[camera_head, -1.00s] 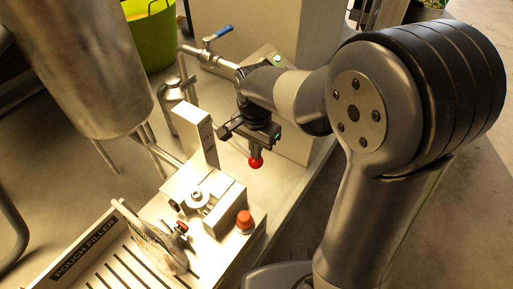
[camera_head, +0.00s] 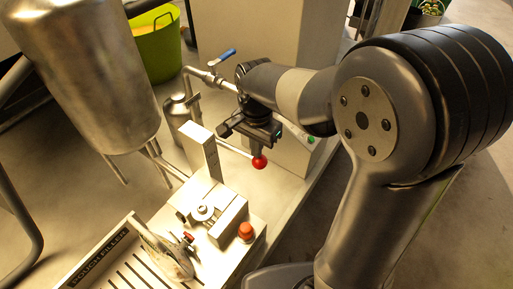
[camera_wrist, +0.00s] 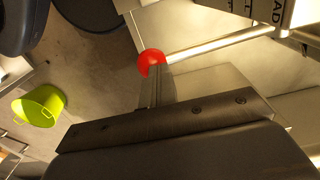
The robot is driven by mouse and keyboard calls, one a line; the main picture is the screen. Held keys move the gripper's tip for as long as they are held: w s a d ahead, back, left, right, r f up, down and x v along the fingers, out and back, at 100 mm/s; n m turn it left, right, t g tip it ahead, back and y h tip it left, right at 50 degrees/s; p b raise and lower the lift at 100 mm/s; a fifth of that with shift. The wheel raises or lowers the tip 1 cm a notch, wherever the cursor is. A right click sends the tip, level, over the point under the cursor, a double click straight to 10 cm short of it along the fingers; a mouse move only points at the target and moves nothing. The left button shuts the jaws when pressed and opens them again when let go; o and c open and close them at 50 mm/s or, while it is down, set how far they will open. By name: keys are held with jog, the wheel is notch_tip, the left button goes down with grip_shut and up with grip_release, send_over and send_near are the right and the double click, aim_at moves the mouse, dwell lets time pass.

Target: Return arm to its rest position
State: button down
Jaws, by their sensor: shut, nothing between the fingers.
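My gripper (camera_head: 259,149) hangs below my wrist in the head view, right of the upright metal post. Its fingers look shut and empty. In the wrist view the fingertips (camera_wrist: 154,78) lie over or right against a red ball knob (camera_wrist: 151,63). I cannot tell whether they touch it. The red knob (camera_head: 260,162) also shows just below the gripper in the head view. It sits on the end of a thin metal rod (camera_wrist: 215,45) that runs toward the machine. My arm reaches in from the right, elbow bent.
A steel tank (camera_head: 88,75) hangs at left. A pipe valve with blue handle (camera_head: 219,57) is close behind my wrist. A green bucket (camera_head: 156,55) stands on the floor behind.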

notch_tip(320, 180, up, 2)
jog(key=shift+r+p, duration=0.1)
jog(key=shift+p, duration=0.45)
jog(key=shift+d, duration=0.1)
